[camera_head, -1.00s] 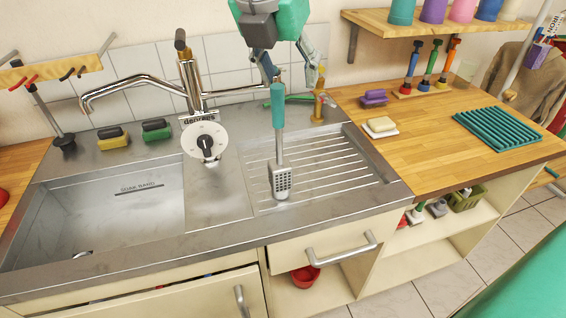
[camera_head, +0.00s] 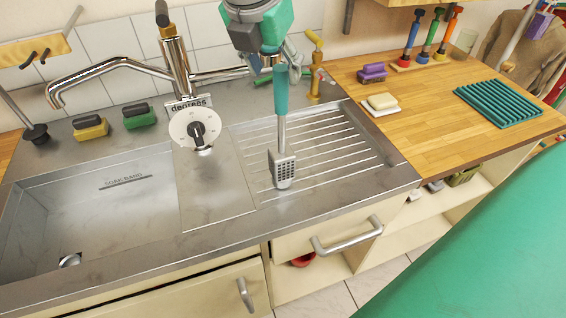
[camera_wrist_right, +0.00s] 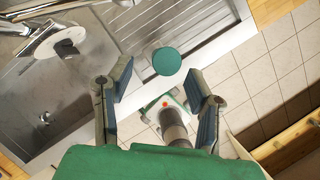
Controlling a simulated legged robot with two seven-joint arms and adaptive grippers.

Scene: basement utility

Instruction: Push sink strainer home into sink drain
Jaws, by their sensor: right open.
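The sink strainer, with a teal handle (camera_head: 281,90), a grey shaft and a perforated grey head (camera_head: 283,170), stands upright on the ribbed draining board. The sink drain (camera_head: 69,260) is a round metal fitting in the floor of the basin at left, partly cut off by the basin's front wall. My right gripper (camera_head: 271,62) is open above and behind the handle top. In the wrist view, the round teal handle end (camera_wrist_right: 166,61) appears between and slightly beyond the open fingers (camera_wrist_right: 159,82); nothing is gripped. My left gripper is not in view.
A tap (camera_head: 175,70) and a round dial (camera_head: 195,128) stand behind and between basin and draining board. Two brushes, yellow (camera_head: 91,128) and green (camera_head: 139,116), lie behind the basin. Soap (camera_head: 382,102) and a teal rack (camera_head: 498,103) are on the wooden counter.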

